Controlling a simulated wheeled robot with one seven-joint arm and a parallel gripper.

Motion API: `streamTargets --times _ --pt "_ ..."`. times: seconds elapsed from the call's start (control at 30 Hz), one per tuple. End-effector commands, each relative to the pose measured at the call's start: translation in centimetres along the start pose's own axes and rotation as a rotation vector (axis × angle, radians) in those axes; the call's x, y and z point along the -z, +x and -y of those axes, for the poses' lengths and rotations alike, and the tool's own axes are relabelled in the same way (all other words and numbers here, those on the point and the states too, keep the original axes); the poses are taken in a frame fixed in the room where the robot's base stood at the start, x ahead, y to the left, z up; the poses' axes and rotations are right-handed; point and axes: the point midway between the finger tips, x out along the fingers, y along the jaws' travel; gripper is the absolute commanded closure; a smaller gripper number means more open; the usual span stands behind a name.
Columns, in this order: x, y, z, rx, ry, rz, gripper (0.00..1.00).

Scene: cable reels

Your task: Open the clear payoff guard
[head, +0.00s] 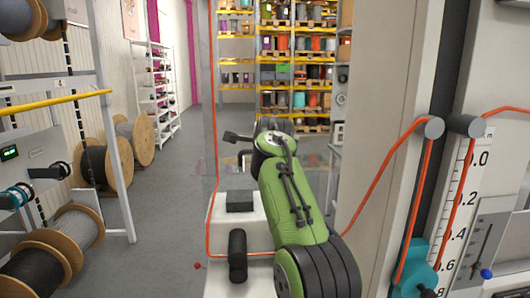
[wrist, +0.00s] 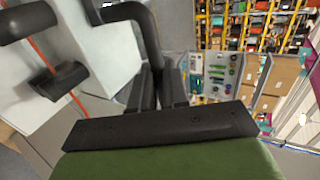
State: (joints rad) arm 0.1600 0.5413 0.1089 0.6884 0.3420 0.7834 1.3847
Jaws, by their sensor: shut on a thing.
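The clear payoff guard (head: 228,172) shows in the head view as a faint see-through sheet over the pale machine, left of my green arm. Its edges are hard to make out, and I cannot tell how far it is swung. In the wrist view, a black bent handle (wrist: 146,40) comes down from the upper left. My gripper (wrist: 157,88) is shut on the handle, with one dark finger on each side of it. In the head view my arm hides most of the grip.
An orange cable (head: 214,110) runs down past the guard to a black roller (head: 237,255). A grey pillar (head: 385,130) and a scale panel (head: 462,190) stand close on the right. Cable reels (head: 95,170) line the left; the grey aisle floor (head: 175,190) between is clear.

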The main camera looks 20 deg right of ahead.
Motion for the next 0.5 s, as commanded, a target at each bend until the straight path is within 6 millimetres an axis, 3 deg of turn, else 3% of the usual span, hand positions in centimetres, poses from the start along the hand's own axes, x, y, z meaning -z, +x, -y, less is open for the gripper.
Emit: streamTargets --times 0.1,0.13,0.27,0.5 --pt "0.03 0.59 -0.78 -0.022 -0.001 -0.002 1.0" --pt "0.03 0.59 -0.79 -0.022 -0.001 -0.002 0.84" --pt "0.02 0.55 -0.74 -0.021 -0.001 -0.002 0.64" --pt "-0.02 -0.16 -0.67 -0.017 -0.001 -0.001 0.64"
